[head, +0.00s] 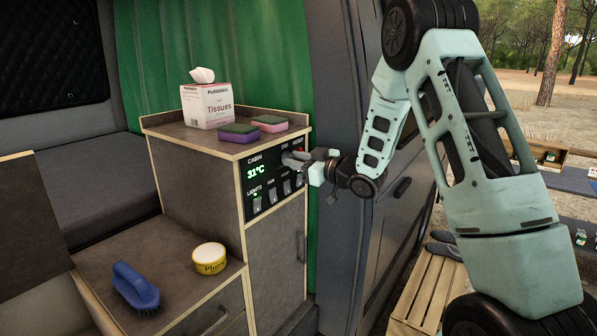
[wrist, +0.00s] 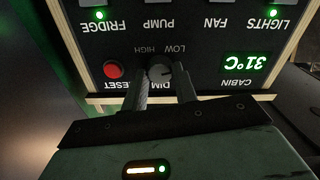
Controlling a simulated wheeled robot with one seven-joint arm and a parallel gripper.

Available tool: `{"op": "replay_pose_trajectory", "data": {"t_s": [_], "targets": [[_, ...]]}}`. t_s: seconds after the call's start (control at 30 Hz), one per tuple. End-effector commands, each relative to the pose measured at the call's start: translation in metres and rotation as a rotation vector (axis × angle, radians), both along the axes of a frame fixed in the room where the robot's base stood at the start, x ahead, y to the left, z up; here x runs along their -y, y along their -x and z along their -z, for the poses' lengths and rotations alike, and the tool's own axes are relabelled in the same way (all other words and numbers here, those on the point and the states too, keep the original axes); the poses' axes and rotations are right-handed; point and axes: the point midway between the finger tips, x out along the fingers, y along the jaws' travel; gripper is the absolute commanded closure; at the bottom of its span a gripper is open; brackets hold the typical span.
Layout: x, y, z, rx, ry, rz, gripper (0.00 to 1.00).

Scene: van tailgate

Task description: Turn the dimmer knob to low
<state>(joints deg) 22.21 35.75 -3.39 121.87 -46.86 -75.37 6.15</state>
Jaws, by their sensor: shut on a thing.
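The dimmer knob (wrist: 158,72) is a small grey-black round knob on the black control panel (wrist: 215,45), which appears upside down in the wrist view. The words HIGH and LOW are printed beside it, LOW to the right in that view. My gripper (wrist: 163,78) is shut on the knob, with one finger on each side. I cannot tell for sure where the knob's pointer stands. In the head view my gripper (head: 293,159) reaches the panel from the right and hides the knob.
A red reset button (wrist: 114,70) is close beside one finger. Switches labelled fridge, pump, fan and lights line the panel; the fridge (wrist: 99,14) and lights (wrist: 270,13) lamps glow green. Sponges (head: 270,123) and a tissue box (head: 207,106) stand on the cabinet top.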

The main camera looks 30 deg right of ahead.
Motion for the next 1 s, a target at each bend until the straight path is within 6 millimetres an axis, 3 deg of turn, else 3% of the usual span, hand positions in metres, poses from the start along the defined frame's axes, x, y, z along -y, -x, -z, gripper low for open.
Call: {"op": "replay_pose_trajectory", "data": {"t_s": [0.57, 0.6, 0.63, 1.0], "targets": [[-0.0002, 0.0003, 0.0004, 0.026, 0.077, 0.0, 0.94], [-0.0002, 0.0003, 0.0004, 0.025, 0.076, 0.0, 0.61], [-0.0002, 0.0003, 0.0004, 0.025, 0.076, 0.001, 0.52], [0.0017, 0.0034, 0.0008, 0.027, 0.076, 0.001, 0.5]]}}
